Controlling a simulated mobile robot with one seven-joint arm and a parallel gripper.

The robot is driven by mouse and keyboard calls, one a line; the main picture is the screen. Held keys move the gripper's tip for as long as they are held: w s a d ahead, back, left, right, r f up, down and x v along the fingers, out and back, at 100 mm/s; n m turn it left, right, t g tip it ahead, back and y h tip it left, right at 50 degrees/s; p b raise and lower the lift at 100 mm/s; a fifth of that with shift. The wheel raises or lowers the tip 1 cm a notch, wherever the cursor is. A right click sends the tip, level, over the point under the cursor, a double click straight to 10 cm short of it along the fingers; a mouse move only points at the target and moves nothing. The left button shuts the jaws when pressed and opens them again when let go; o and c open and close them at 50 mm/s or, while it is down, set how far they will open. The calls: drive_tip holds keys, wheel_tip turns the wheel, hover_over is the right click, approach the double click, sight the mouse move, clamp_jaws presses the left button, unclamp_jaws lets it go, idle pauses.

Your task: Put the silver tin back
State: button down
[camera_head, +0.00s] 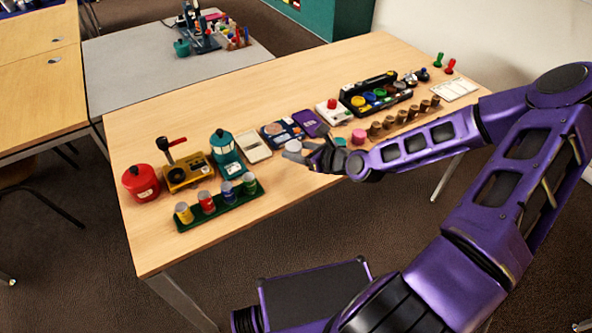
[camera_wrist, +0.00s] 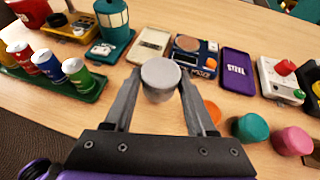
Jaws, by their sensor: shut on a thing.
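The silver tin (camera_wrist: 160,75) is a small round grey tin between the fingertips of my gripper (camera_wrist: 158,92). My gripper is shut on it, and the tin looks upright. In the head view the tin (camera_head: 293,146) shows at the tip of my gripper (camera_head: 297,152), near the table's front middle. I cannot tell whether it touches the table. Beyond it lie a dark blue device (camera_wrist: 192,58) with a round brown spot and a purple plate (camera_wrist: 238,72) marked "STEEL". Orange (camera_wrist: 213,111), teal (camera_wrist: 250,127) and pink (camera_wrist: 292,140) tins stand right of my gripper.
On the left are a green rack (camera_head: 220,209) of several cans, a teal lantern (camera_head: 226,154), a yellow device (camera_head: 187,172) and a red pot (camera_head: 141,183). A cream box (camera_head: 254,147) stands behind. A white box with a red button (camera_head: 333,112) and a black tray (camera_head: 377,94) are right.

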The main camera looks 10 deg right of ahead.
sight(297, 174)
drive_tip(key=shift+f+b, duration=0.6)
drive_tip(key=shift+f, duration=2.6)
drive_tip(key=shift+f, duration=0.1)
drive_tip(key=shift+c, duration=1.1)
unclamp_jaws()
drive_tip(key=shift+s+d+r, duration=0.2)
drive_tip(key=shift+r, duration=0.05)
drive_tip(key=p+v, duration=0.2)
drive_tip(key=v, duration=0.9)
drive_tip(key=shift+s, duration=0.2)
